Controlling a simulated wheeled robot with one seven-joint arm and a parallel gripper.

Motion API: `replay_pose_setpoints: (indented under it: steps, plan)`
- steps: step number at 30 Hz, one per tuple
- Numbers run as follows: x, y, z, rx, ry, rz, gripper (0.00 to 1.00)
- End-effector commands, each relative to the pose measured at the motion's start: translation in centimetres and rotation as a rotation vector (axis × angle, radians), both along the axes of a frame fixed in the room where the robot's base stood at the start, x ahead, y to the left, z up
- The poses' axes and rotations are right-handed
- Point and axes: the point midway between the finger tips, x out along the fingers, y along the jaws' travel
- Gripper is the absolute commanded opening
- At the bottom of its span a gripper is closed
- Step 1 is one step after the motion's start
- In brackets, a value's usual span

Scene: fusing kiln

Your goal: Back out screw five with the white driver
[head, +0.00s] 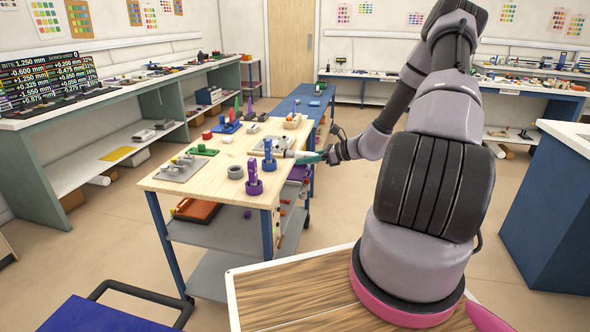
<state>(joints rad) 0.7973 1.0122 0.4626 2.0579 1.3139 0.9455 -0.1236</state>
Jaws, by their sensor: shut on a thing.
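Screw five is too small to make out, and I cannot tell whether the driver touches a screw.
A purple upright holder (253,179) and a grey ring (236,172) stand at the near edge. A grey plate with metal parts (180,169) lies left, a green plate (202,150) behind it. A blue bench (303,101) adjoins at the back. Bare wood lies at the front left.

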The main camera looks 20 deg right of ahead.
Motion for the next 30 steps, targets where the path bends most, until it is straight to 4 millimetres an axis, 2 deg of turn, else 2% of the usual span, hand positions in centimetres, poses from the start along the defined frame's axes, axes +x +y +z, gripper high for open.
replay_pose_setpoints:
  steps: [1,7,12,15,18,21,25,30]
  plan:
    - [0.3,-0.4,-2.5,0.010,0.004,-0.002,0.00]
    - [0.3,-1.8,-12.2,0.012,0.002,0.014,0.00]
    - [-1.4,-2.2,-20.1,0.001,0.007,0.044,0.00]
    - [-2.7,-2.2,-23.8,-0.007,0.009,0.064,0.00]
    - [-3.8,-2.1,-26.5,-0.013,0.012,0.082,0.00]
    - [-4.6,-2.0,-28.1,-0.017,0.012,0.092,0.00]
    - [-5.1,-2.0,-29.0,-0.020,0.012,0.100,0.00]
    - [-5.1,-2.0,-29.1,-0.020,0.013,0.101,0.00]
